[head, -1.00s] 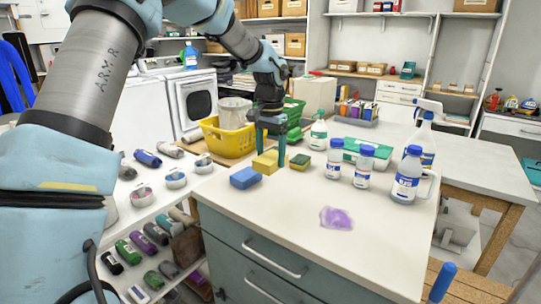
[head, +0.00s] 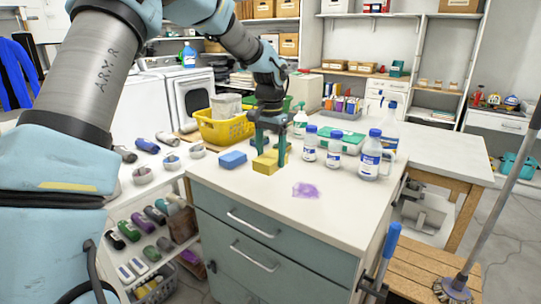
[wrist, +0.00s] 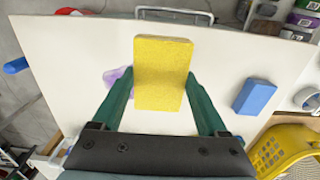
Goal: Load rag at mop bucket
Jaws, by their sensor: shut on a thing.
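My gripper (head: 268,148) is shut on a yellow sponge block (head: 265,164) over the counter. The wrist view shows the yellow block (wrist: 163,72) between the two green fingers. I cannot tell whether it touches the counter. A crumpled purple cloth (head: 305,190), perhaps the rag, lies flat on the counter (head: 345,215), to the right of my gripper. In the wrist view the cloth (wrist: 116,77) is partly hidden behind the left finger. No mop bucket is clearly recognisable; a grey container (head: 428,212) stands low behind the counter's right side.
A blue sponge (head: 232,160) lies left of my gripper. White bottles with blue caps (head: 369,158) stand to the right on the counter. A yellow basket (head: 225,130) is behind left. A mop (head: 500,200) stands at the right beside a wooden slatted platform (head: 420,265).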

